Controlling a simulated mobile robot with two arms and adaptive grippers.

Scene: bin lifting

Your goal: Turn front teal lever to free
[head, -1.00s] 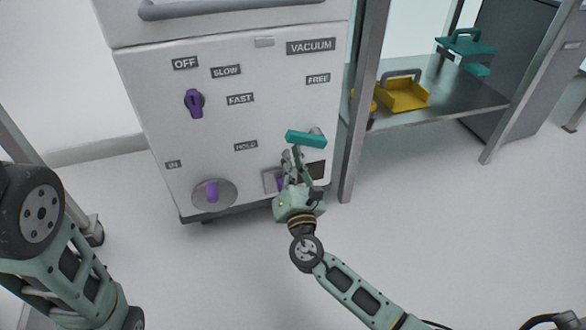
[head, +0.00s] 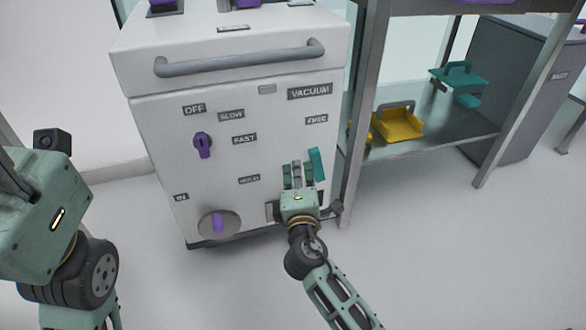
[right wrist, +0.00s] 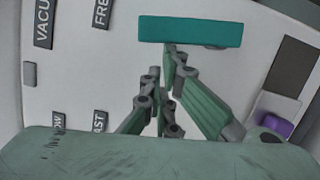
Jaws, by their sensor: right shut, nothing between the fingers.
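The front teal lever (head: 317,165) is on the white cabinet front, below the FREE label (head: 316,119). It stands nearly upright in the head view, leaning slightly left at its top. In the right wrist view the teal lever (right wrist: 190,31) is a bar across the top, just beyond the fingers. My right gripper (head: 297,168) is shut and empty, just left of the lever. In the right wrist view its fingertips (right wrist: 170,50) are at the lever's edge; I cannot tell whether they touch. My left arm is at the left edge; its fingers are not clearly shown.
The white cabinet (head: 170,125) carries a grey handle (head: 240,60), a purple lever (head: 203,145) and a purple knob on a round plate (head: 217,223). A metal shelf (head: 450,115) to the right holds a yellow tray (head: 398,124) and a teal caddy (head: 460,76). Floor in front is clear.

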